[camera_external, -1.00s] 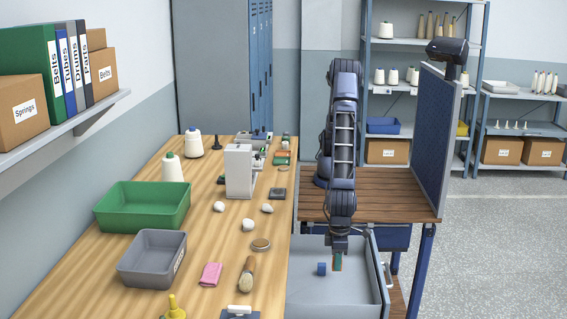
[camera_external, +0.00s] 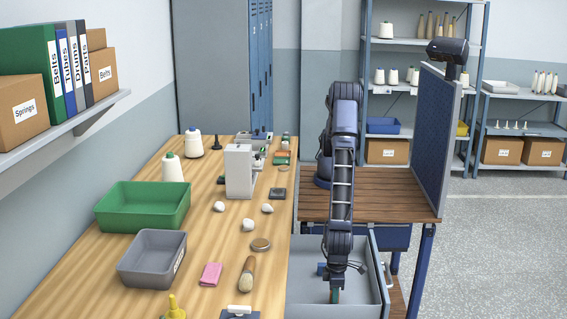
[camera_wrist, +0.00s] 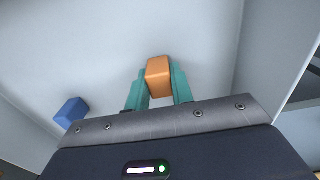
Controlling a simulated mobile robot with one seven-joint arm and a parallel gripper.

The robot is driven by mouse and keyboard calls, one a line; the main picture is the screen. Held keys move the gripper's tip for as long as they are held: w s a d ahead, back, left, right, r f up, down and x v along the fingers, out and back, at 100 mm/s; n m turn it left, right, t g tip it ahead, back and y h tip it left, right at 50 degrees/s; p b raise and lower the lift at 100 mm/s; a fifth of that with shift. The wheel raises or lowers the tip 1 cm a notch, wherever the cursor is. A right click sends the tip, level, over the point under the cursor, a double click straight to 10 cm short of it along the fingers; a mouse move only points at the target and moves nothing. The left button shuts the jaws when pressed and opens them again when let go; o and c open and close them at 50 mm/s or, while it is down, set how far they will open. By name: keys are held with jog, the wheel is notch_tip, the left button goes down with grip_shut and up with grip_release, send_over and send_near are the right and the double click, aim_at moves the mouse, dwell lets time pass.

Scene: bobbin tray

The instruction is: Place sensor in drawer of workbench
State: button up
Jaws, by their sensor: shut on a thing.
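An orange block (camera_wrist: 158,76), probably the sensor, sits between the teal fingertips of my gripper (camera_wrist: 160,90) in the wrist view. The jaws are shut on it. In the external view my gripper (camera_external: 335,296) points down inside the open grey drawer (camera_external: 305,282) of the workbench (camera_external: 370,190). The block is mostly hidden there by the fingers. The pale drawer floor (camera_wrist: 80,60) lies beneath the block. I cannot tell whether the block touches it.
A small blue block (camera_wrist: 70,112) lies in the drawer, left of the held block; it is partly visible in the external view (camera_external: 321,268). A wooden table (camera_external: 215,245) with bins, a brush and bobbins borders the drawer on the left. Drawer walls surround my gripper.

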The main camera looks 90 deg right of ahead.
jog(key=shift+f, duration=0.2)
jog(key=o, duration=1)
notch_tip(320, 180, up, 12)
jog(key=shift+r, duration=0.1)
jog(key=shift+w, duration=0.1)
